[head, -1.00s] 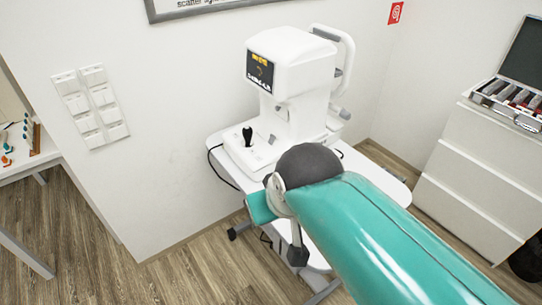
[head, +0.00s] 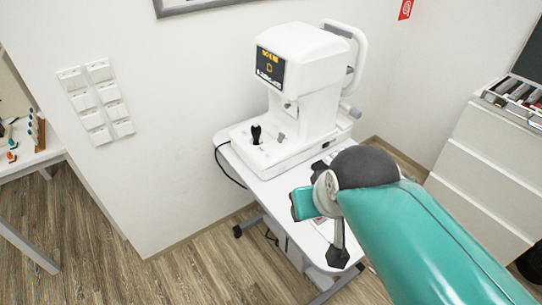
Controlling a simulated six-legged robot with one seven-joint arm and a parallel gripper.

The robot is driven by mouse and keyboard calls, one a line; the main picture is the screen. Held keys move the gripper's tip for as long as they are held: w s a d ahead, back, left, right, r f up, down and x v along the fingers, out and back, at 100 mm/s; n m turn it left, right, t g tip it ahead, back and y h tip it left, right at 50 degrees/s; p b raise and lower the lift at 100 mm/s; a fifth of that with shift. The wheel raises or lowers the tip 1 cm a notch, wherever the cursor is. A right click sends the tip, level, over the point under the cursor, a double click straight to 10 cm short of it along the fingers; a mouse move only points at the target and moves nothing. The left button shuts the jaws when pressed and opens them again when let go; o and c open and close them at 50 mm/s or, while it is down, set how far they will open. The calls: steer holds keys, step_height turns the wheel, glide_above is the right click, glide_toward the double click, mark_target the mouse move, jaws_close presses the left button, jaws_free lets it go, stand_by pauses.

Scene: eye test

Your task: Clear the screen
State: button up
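The screen (head: 270,66) is a small dark panel on the front of a white eye-test machine (head: 314,55). It is lit, with yellow marks and a white line of text too small to read. A black joystick (head: 256,134) stands on the machine's base. My teal arm reaches in from the lower right. A dark piece at its end, which looks like my gripper (head: 338,257), hangs low in front of the table, below and right of the screen and apart from it. Its fingers cannot be made out, and I see nothing held.
The machine stands on a white table (head: 275,190) against the wall; my arm hides its right part. A white drawer cabinet (head: 480,170) with an open case (head: 520,95) stands right. Wall switches (head: 96,102) and another table (head: 30,160) are left. The wooden floor at left is clear.

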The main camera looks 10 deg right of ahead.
stand_by(0.4)
jaws_close()
stand_by(1.5)
